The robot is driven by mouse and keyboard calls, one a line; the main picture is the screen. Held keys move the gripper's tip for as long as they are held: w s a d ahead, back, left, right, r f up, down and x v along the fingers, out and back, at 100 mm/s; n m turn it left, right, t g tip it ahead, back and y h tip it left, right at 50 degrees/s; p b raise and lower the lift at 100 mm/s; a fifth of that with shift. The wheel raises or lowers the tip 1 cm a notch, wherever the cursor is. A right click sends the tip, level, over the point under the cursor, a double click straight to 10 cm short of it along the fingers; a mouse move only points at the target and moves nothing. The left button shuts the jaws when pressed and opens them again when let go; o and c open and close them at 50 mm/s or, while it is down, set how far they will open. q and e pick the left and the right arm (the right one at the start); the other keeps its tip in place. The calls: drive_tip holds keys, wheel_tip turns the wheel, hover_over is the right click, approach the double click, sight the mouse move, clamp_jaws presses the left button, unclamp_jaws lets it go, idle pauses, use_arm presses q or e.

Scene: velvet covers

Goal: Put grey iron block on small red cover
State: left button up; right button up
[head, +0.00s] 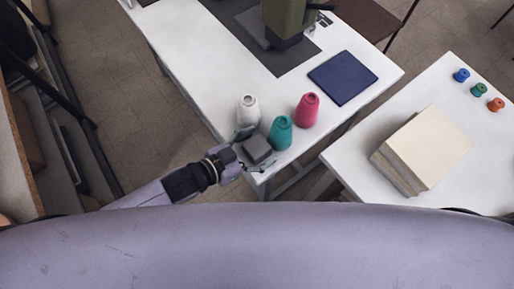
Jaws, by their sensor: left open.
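The grey iron block (257,149) sits at the near corner of the white table, beside the teal cone. My left gripper (254,149) is open at the block, with one finger on its far side and one on its near side. I cannot tell whether the fingers touch it. I see no small red cover in this view. A flat dark blue cover (343,77) lies near the table's right edge. My right gripper is not in view.
White (248,111), teal (281,133) and pink (307,110) cones stand close to the block on the white table (200,62). An olive machine (285,18) stands on a dark mat. The right table holds a cream stack (428,147) and small spools (478,90).

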use_arm(q)
drive_tip(key=shift+c, duration=0.3)
clamp_jaws()
idle(0.6)
drive_tip(key=shift+r, duration=0.2)
